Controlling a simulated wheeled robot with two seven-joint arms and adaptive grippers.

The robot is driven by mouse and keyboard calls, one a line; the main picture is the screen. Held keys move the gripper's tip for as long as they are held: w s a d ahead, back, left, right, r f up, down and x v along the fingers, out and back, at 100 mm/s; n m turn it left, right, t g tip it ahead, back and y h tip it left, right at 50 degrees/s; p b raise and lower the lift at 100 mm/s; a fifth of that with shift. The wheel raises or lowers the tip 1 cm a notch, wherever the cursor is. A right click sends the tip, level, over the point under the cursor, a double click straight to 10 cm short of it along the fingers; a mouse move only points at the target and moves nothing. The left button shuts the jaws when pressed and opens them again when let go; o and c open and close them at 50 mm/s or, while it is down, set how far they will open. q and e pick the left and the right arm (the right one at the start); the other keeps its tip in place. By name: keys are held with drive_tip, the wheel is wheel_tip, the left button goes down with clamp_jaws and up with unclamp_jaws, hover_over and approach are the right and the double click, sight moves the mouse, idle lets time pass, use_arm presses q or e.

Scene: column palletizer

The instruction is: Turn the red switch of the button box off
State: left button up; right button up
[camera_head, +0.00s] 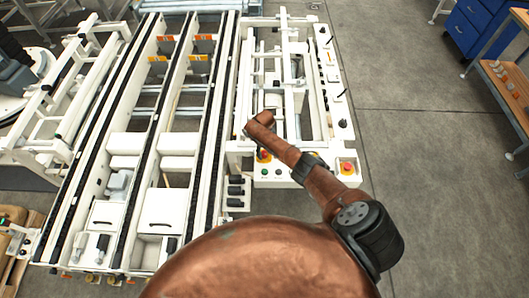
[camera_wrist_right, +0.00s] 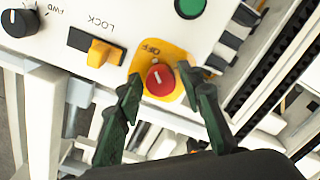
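The red switch (camera_wrist_right: 160,80) is a round knob with a white line, on a yellow plate marked OFF in the right wrist view. It also shows in the head view (camera_head: 263,155), close beside my right wrist. The button box (camera_wrist_right: 225,22) is a white panel. My right gripper (camera_wrist_right: 162,88) is open, its two dark green fingers on either side of the red knob. I cannot tell whether they touch it. In the head view its fingers are hidden by my arm. My left gripper is not in view.
An orange lever (camera_wrist_right: 98,53) by the word LOCK, a black FWD knob (camera_wrist_right: 19,22) and a green button (camera_wrist_right: 190,7) are near the switch. Another red button (camera_head: 347,168) sits on the panel's right.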

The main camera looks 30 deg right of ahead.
sight(264, 153)
drive_tip(key=shift+o, duration=0.7)
drive_tip(key=shift+w, duration=0.1)
drive_tip(key=shift+r, duration=0.2)
wheel_tip(264, 153, up, 12)
drive_tip(key=shift+f, duration=0.15)
drive_tip(key=shift+a, duration=0.1)
